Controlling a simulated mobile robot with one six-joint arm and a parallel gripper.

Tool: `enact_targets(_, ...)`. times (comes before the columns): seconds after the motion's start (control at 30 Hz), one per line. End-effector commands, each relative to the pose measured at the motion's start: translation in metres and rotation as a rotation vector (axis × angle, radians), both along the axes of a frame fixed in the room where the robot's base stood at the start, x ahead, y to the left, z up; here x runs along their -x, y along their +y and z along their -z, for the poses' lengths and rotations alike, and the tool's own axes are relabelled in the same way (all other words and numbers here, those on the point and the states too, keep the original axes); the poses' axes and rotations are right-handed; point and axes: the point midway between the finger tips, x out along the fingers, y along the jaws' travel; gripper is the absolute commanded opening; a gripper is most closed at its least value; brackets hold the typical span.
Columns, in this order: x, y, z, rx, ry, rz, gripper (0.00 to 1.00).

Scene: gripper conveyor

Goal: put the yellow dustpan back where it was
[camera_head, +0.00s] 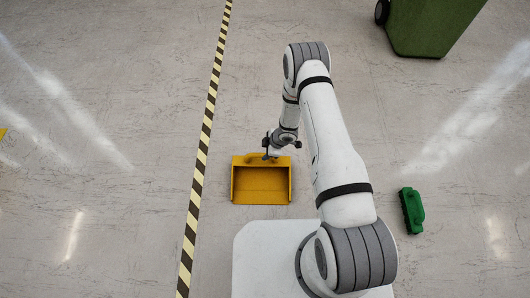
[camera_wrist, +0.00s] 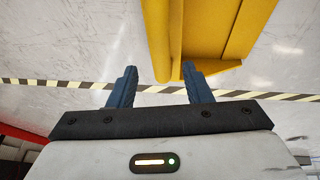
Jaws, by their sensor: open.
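The yellow dustpan (camera_head: 262,184) lies on the floor just in front of my white base in the head view, with its open side toward the base. In the wrist view the dustpan (camera_wrist: 212,30) fills the upper right. My gripper (camera_head: 268,154) is at the dustpan's far edge in the head view. In the wrist view its two dark fingers (camera_wrist: 158,88) are apart. The right fingertip is close to a yellow part of the dustpan; I cannot tell whether they touch. Nothing shows held between the fingers.
A green brush-like object (camera_head: 412,210) lies on the floor to the right of my base. A green bin (camera_head: 432,25) with a black wheel stands at the top right. A black-and-yellow floor stripe (camera_head: 205,135) runs left of the dustpan. The floor between is clear.

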Motion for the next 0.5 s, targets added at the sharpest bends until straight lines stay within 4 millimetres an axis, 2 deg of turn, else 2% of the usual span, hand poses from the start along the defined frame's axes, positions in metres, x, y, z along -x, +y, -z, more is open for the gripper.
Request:
enact_targets(0.03,0.001,-0.005,-0.015,0.0,0.0,0.002,0.45)
enact_targets(0.2,0.006,-0.016,-0.042,0.0,-0.001,0.001,0.45)
enact_targets(0.5,0.009,-0.024,-0.058,0.002,-0.001,0.002,0.45)
